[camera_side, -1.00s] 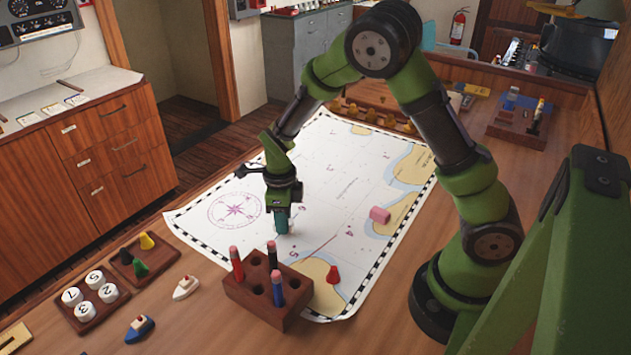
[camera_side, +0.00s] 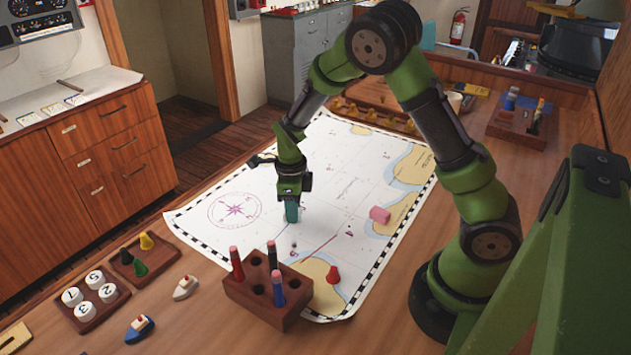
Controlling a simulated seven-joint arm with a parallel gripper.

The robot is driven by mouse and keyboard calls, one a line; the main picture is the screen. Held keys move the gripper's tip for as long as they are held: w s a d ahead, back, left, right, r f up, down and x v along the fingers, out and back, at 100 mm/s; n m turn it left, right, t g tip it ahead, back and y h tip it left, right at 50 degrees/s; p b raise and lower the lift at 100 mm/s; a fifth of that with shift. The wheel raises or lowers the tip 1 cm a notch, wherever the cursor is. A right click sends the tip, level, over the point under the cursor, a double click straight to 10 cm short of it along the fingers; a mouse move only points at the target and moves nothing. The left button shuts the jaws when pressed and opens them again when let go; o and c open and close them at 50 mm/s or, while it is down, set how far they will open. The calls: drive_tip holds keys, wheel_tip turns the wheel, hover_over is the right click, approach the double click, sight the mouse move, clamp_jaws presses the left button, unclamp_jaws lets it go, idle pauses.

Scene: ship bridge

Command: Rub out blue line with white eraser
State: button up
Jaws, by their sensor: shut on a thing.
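My gripper (camera_side: 291,199) points down over the middle of the chart (camera_side: 345,165) and is shut on a small teal block (camera_side: 292,212). The block may be the white eraser in a teal sleeve; no white face shows clearly now. I cannot tell whether its lower end touches the paper. A thin reddish line (camera_side: 325,243) runs on the chart to the lower right of the block. A small dark speck (camera_side: 294,245) lies just below the block. I cannot make out a blue line; the gripper and block may hide part of the chart.
Several game pieces and a small boat (camera_side: 186,287) stand front left.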

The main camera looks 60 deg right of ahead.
sight(283, 231)
drive_tip(key=shift+d, duration=0.1)
drive_tip(key=shift+d, duration=1)
drive_tip(key=shift+a, duration=0.1)
drive_tip(key=shift+a, duration=1.05)
drive_tip(key=shift+a, duration=0.15)
drive_tip(key=shift+s+a, duration=0.1)
drive_tip(key=shift+a, duration=0.9)
drive_tip(key=shift+s+a+f, duration=0.1)
drive_tip(key=shift+s+a, duration=0.05)
drive_tip(key=shift+a, duration=0.95)
